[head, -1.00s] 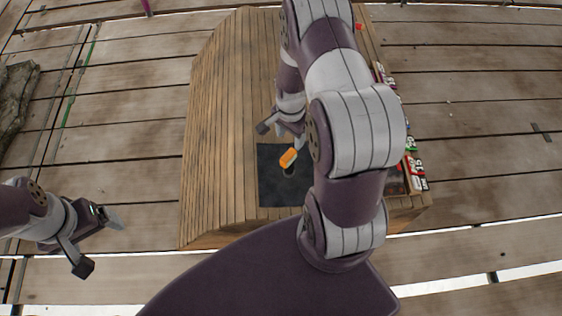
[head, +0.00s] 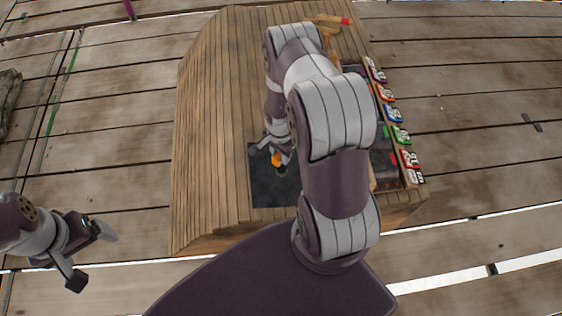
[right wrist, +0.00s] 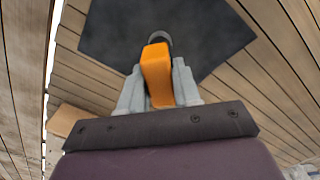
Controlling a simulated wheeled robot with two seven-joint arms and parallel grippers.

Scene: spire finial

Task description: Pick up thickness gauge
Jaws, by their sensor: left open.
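An orange block-like piece, which I take for the thickness gauge (head: 277,160), is over the dark square mat (head: 262,188) on the wooden bench. My right gripper (head: 276,153) is at it from above. In the right wrist view the orange gauge (right wrist: 157,70) sits between the two grey fingers (right wrist: 158,88), which appear to press on its sides. A dark round ring (right wrist: 159,37) shows just beyond it; I cannot tell whether it belongs to the gauge. My left gripper (head: 92,256) is open and empty, left of the bench.
The slatted wooden bench (head: 212,130) has free room on its left side. Several coloured labelled blocks (head: 398,135) line its right edge. A wooden piece with a red tip (head: 333,20) stands at the far end. My right arm hides part of the bench.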

